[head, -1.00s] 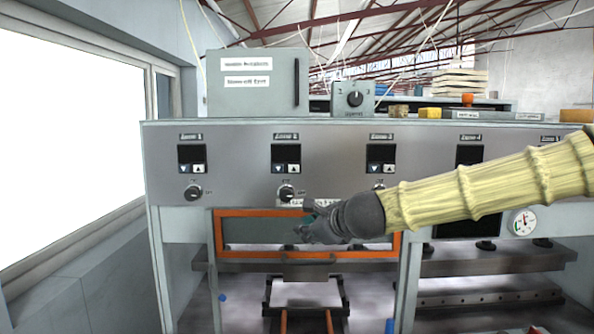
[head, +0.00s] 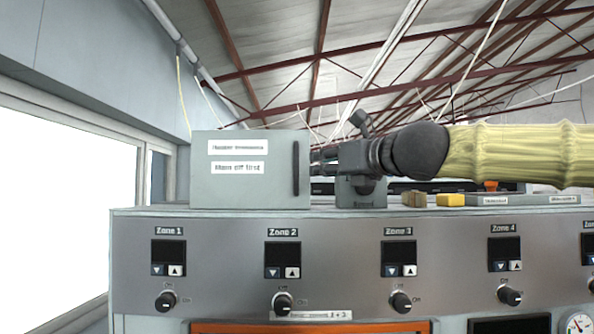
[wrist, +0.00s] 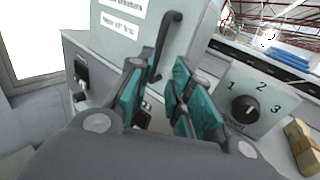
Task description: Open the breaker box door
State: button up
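The breaker box (head: 250,185) is a grey box on top of the zone panel, with two white labels on its front. Its door looks shut. A dark vertical handle (head: 296,167) is at the door's right edge. The handle also shows in the wrist view (wrist: 168,42). My gripper (head: 314,160) is at the box's right side, close to the handle, reaching in from the right. In the wrist view my gripper (wrist: 164,66) is open, with teal pads apart and the handle seen in line with the gap between them. I cannot tell whether a finger touches it.
A grey selector box (head: 361,190) with a dial stands right of the breaker box, partly behind my gripper; the dial shows in the wrist view (wrist: 246,108). Yellow blocks (head: 450,199) lie further right. The zone panel (head: 340,243) with knobs is below.

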aim_at(298, 165)
jog(key=p+x, duration=0.1)
jog(key=x, duration=0.2)
jog(key=p+x, duration=0.1)
jog(key=x, duration=0.2)
jog(key=p+x, duration=0.1)
jog(key=x, duration=0.2)
jog(key=shift+s+a+r, duration=0.1)
jog(key=shift+a+r, duration=0.15)
jog(key=shift+r, duration=0.05)
jog(key=shift+w+a+f+p, duration=0.15)
jog(key=shift+w+a+p, duration=0.2)
jog(key=shift+w, duration=0.3)
jog(key=shift+s, duration=0.1)
grip_shut()
